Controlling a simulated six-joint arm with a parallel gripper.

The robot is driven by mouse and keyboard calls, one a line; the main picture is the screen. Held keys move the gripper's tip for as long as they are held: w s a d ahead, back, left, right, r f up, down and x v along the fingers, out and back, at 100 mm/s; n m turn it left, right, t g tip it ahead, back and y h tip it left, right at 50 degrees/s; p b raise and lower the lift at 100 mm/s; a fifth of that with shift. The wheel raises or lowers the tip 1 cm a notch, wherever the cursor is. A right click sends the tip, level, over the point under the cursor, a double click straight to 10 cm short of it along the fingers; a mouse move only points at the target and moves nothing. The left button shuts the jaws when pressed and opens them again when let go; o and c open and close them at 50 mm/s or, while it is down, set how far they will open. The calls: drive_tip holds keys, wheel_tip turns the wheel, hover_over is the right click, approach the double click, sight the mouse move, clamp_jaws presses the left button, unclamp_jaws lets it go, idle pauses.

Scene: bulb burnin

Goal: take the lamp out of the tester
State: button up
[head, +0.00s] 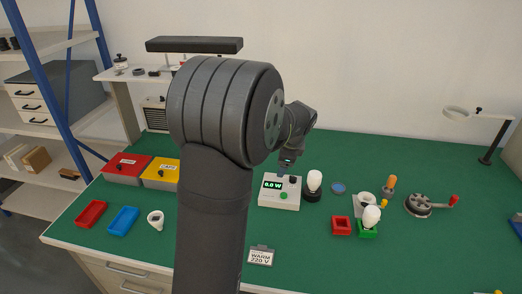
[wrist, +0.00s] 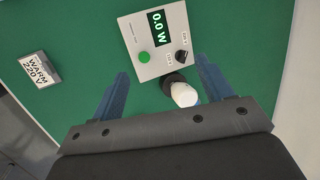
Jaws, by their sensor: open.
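The tester (head: 279,203) is a pale box with a green "0.0 W" display, a green button and a black knob. It also shows in the wrist view (wrist: 143,72). A white lamp (head: 314,181) stands upright in the black socket (head: 313,196) at the tester's right side. In the wrist view the lamp (wrist: 185,95) and the socket (wrist: 172,80) show between my two blue fingers, nearer the right one. My gripper (wrist: 161,67) is open and empty. In the head view my gripper (head: 287,163) is above the tester's back edge; its fingers are mostly hidden.
A second white bulb (head: 371,216) stands in a green holder (head: 368,232) beside a red holder (head: 341,228). A "WARM 220 V" card (head: 260,256) lies in front. Red (head: 91,213) and blue (head: 123,219) trays are at left. A crank device (head: 421,205) stands at right.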

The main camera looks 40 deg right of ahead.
drive_tip(key=n+g+h, duration=0.3)
drive_tip(key=n, duration=0.8)
approach(314, 180)
drive_tip(key=x, duration=0.9)
drive_tip(key=w+x, duration=0.1)
drive_tip(key=x, duration=0.3)
drive_tip(key=shift+d+f, duration=0.1)
drive_tip(key=shift+d, duration=0.4)
drive_tip(key=c, duration=1.1)
drive_tip(key=shift+w, duration=0.1)
